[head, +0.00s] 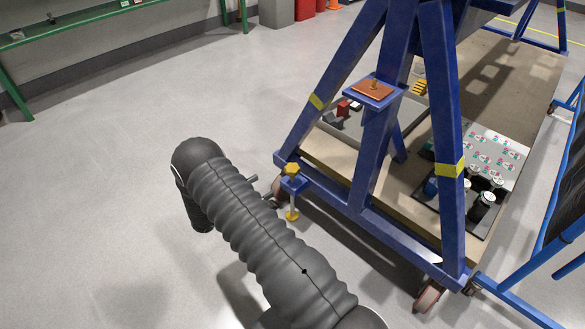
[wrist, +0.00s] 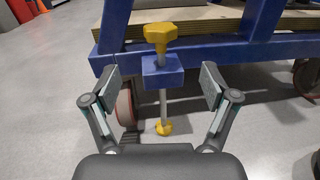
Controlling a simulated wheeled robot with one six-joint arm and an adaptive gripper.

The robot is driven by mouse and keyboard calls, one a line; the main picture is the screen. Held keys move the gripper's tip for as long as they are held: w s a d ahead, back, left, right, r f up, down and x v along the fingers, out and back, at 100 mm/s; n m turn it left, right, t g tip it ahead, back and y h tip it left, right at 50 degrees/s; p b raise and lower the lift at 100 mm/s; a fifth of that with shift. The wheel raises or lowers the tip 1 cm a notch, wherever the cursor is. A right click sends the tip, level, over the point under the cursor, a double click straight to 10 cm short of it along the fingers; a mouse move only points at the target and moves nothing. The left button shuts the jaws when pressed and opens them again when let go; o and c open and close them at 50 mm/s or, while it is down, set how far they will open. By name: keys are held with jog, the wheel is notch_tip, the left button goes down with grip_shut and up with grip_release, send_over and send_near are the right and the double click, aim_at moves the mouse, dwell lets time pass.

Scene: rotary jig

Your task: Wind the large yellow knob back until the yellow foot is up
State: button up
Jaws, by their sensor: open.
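The large yellow knob (wrist: 160,35) sits on top of a blue bracket (wrist: 162,69) at the corner of the blue frame. A thin metal rod runs down from the bracket to the yellow foot (wrist: 165,128), which is low, near the floor; whether it touches cannot be told. In the head view the knob (head: 291,169) and foot (head: 292,215) show just right of my arm. My gripper (wrist: 158,88) is open and empty, its two fingers apart on either side of the bracket in the wrist view, pointing toward it.
The blue frame (head: 365,150) carries a wooden deck (head: 395,212) and stands on caster wheels, one (wrist: 125,105) behind the rod. A second blue frame (head: 550,240) stands at right. A green bench (head: 75,28) is at back left. The floor at left is clear.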

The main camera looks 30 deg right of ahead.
aim_at(293, 163)
jog(key=p+x, duration=0.1)
jog(key=x, duration=1.2)
jog(key=shift+w+d+f, duration=0.1)
jog(key=shift+d, duration=0.25)
jog(key=c, duration=1.1)
jog(key=shift+c, duration=0.2)
jog(key=shift+n+t, duration=0.3)
jog(key=shift+t, duration=0.2)
jog(key=n+t+y, duration=0.1)
jog(key=n+t, duration=0.1)
jog(key=t, duration=0.1)
jog(key=n+t+y+b, duration=0.1)
jog(key=n+t+y, duration=0.1)
jog(key=t, duration=0.1)
jog(key=shift+d, duration=0.1)
jog(key=shift+n+t+y+b, duration=0.8)
jog(key=shift+n+t+y, duration=1.35)
jog(key=shift+y, duration=0.35)
jog(key=shift+n+t+y, duration=0.25)
jog(key=shift+n+y, duration=0.1)
jog(key=shift+y, duration=0.05)
